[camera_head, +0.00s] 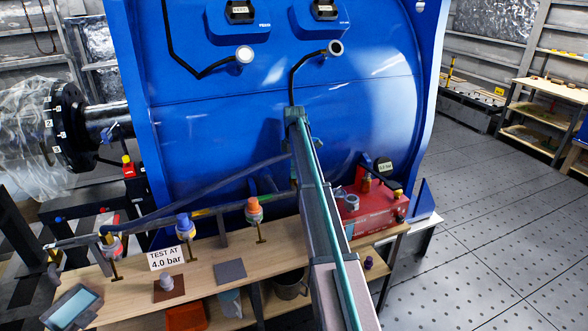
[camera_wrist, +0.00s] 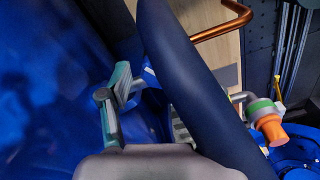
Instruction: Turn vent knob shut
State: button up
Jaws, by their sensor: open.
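The red unit (camera_head: 372,212) to the right carries small brass and red fittings. I cannot tell which of these is the vent knob. In the wrist view, an orange knob with a green collar (camera_wrist: 268,125) shows at the right, apart from my gripper. My gripper (camera_wrist: 148,100) is open and nothing shows held. A dark hose hides part of it.
A dark blue hose (camera_wrist: 195,85) crosses close before the wrist camera. A copper pipe (camera_wrist: 225,25) lies beyond. The big blue motor housing (camera_head: 270,120) stands behind the bench (camera_head: 205,270). A "TEST AT 4.0 bar" sign (camera_head: 167,258) stands on the bench. Open floor (camera_head: 480,240) lies right.

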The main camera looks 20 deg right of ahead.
jog(key=c, duration=1.1)
jog(key=shift+c, duration=0.2)
jog(key=shift+m, duration=0.5)
jog(key=m, duration=0.4)
jog(key=shift+m+b, duration=0.3)
jog(key=m, duration=1.2)
jog(key=shift+m+b, duration=0.35)
jog(key=shift+m, duration=0.05)
jog(key=m, duration=0.5)
jog(key=shift+m, duration=0.3)
